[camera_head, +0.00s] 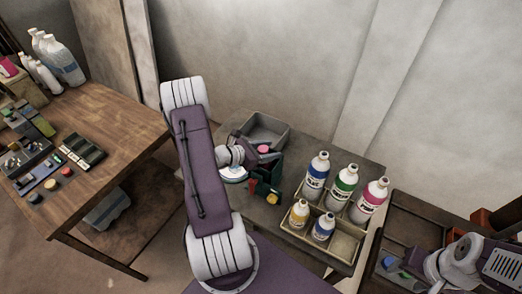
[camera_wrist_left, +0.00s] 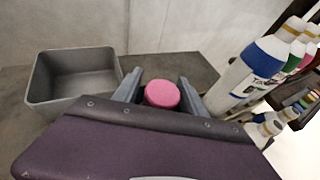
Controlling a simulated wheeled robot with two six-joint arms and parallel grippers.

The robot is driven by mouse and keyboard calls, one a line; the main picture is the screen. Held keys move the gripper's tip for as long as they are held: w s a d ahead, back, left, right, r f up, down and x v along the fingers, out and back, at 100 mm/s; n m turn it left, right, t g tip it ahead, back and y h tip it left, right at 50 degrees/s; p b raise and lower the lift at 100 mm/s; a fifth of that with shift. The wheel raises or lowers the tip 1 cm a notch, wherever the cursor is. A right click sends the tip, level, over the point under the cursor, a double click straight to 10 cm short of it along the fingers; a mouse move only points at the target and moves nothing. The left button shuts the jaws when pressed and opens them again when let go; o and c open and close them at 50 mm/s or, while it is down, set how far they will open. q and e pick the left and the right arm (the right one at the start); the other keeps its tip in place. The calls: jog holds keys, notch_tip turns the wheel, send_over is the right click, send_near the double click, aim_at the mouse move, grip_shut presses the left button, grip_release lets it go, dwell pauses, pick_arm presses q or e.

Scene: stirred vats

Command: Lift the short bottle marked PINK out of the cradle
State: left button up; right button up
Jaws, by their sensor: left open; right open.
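A round pink cap (camera_wrist_left: 161,94), apparently of a short bottle, sits between the two spread fingers of my left gripper (camera_wrist_left: 158,90) in the left wrist view. A pink top (camera_head: 263,150) also shows beside my left gripper (camera_head: 264,168) in the head view. The gripper is open; I cannot tell whether its fingers touch the bottle. The bottle's body and label are hidden. A tan cradle (camera_head: 311,244) holds tall blue, green and pink bottles behind short yellow and blue ones. Its front right compartment looks empty. My right gripper (camera_head: 416,262) is at the lower right, open.
A grey open bin (camera_head: 265,130) stands at the back of the small table; it also shows in the left wrist view (camera_wrist_left: 75,75). The tall pink bottle (camera_head: 370,199) stands at the cradle's right end. A wooden table (camera_head: 120,125) with trays and white bottles is at left.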

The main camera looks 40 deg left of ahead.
pick_arm(q)
jog(key=shift+w+d, duration=0.15)
jog(key=shift+w, duration=0.05)
jog(key=c, duration=0.4)
grip_shut()
jog(key=shift+o, duration=2)
grip_release()
jog(key=shift+s, duration=0.1)
